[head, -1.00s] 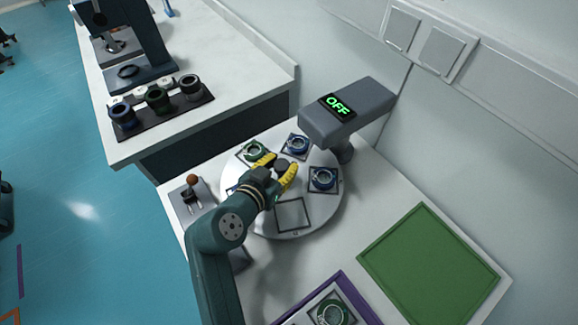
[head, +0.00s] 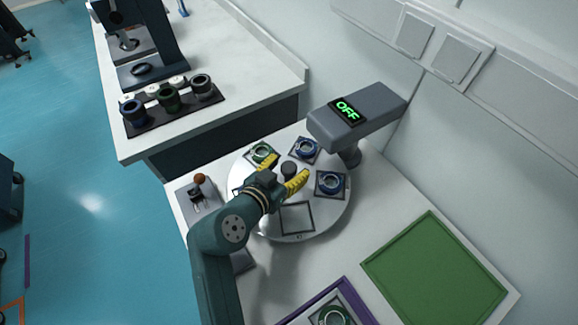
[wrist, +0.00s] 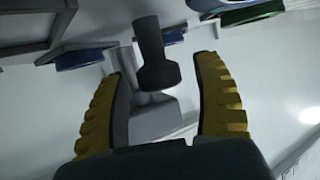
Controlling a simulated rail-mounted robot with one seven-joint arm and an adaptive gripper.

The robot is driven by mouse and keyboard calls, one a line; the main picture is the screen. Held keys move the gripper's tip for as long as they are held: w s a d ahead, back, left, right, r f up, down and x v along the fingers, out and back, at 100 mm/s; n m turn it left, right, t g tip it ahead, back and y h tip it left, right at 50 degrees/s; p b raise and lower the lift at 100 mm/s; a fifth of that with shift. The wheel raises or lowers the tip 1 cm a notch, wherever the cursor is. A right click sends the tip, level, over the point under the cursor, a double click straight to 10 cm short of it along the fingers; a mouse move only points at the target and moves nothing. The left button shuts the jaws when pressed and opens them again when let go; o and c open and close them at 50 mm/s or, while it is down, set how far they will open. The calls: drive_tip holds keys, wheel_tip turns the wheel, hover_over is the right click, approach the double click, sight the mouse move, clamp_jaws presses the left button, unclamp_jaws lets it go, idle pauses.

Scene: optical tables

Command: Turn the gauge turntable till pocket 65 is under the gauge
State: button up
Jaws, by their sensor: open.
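The white round gauge turntable (head: 327,214) stands on the table with square pockets around its rim. A green ring part (head: 261,152) and two blue ring parts (head: 307,148) (head: 331,184) sit in pockets; one front pocket (head: 297,217) is empty. The pocket numbers are too small to read. The dark central knob (head: 288,169) rises from the turntable, and in the wrist view a dark knob (wrist: 158,72) shows ahead between the fingers. My gripper (head: 284,174) is open, its yellow fingers apart around the knob's near side. The grey gauge (head: 352,116) overhangs the turntable's back right and reads OFF.
A lever box (head: 198,198) stands left of the turntable. A green tray (head: 434,268) lies front right, and a purple-edged tray (head: 343,284) holds a green ring part at the front. A side bench (head: 243,65) carries a dark rack of rings.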

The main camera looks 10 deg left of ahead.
drive_tip(key=v, duration=1.1)
drive_tip(key=shift+s+a, duration=0.1)
drive_tip(key=shift+s, duration=0.15)
